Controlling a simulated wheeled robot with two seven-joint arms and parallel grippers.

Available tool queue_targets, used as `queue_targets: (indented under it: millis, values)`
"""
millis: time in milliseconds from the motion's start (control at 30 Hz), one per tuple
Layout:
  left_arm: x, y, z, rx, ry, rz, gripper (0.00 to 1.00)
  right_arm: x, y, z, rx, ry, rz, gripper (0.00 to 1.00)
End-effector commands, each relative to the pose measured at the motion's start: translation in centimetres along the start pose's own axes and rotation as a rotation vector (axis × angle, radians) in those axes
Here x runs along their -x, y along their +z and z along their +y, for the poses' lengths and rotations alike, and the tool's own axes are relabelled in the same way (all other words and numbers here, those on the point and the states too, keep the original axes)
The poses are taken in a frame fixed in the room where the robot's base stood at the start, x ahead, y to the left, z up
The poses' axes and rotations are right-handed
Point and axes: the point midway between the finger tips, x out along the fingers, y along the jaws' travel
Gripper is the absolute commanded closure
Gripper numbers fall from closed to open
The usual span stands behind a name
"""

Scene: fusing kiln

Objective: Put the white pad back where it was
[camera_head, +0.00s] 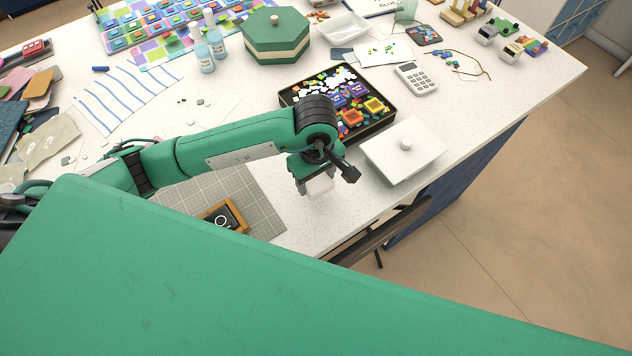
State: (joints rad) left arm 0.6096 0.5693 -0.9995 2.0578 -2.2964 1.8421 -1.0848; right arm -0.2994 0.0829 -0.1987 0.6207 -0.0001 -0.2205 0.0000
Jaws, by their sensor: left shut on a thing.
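My left gripper (319,178) comes in from the left on a green arm and points down over the front part of the white speckled table (300,228). It is shut on a small white block, the white pad (320,188), whose lower part shows below the jaws. The pad is near the tabletop; I cannot tell whether it touches it. The jaws and wrist hide its upper part. My right gripper is not in view.
A black tray (376,127) of colourful pieces stands behind the gripper. A white lid with a knob (406,143) is to its right. A grey grid mat (262,207) and a wood-framed small board (213,212) lie to its left. Bare tabletop lies around the pad.

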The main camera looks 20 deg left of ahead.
Motion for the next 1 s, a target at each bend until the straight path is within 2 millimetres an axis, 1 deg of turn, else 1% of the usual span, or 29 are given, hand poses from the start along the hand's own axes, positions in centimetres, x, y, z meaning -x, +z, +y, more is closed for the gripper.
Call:
queue_targets:
  millis: [67, 200, 300, 533, 667, 700, 800, 1000]
  values:
    - [-0.6, 0.1, -0.1, 0.001, -0.004, -0.001, 0.62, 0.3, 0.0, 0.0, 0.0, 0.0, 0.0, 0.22]
    - [-2.6, 0.1, -0.1, 0.002, -0.004, -0.003, 0.62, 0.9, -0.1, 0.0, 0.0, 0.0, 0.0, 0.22]
    - [-3.6, 0.1, -0.1, 0.0, -0.002, -0.001, 0.62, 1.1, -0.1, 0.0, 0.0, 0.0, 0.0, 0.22]
    - [-3.7, 0.0, 0.0, -0.001, 0.0, 0.0, 0.62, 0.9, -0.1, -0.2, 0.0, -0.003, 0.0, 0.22]
    - [-4.1, 0.0, 0.0, -0.001, 0.0, 0.0, 0.62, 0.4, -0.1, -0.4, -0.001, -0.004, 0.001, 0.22]
    - [-4.0, 0.0, 0.0, -0.001, 0.0, 0.0, 0.37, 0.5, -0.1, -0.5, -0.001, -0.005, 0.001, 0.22]
    - [-4.0, 0.0, 0.0, -0.001, -0.001, 0.0, 0.19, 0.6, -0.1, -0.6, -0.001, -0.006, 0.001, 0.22]
    - [-4.0, 0.0, 0.0, -0.001, -0.001, 0.0, 0.19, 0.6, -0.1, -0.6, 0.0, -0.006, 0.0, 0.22]
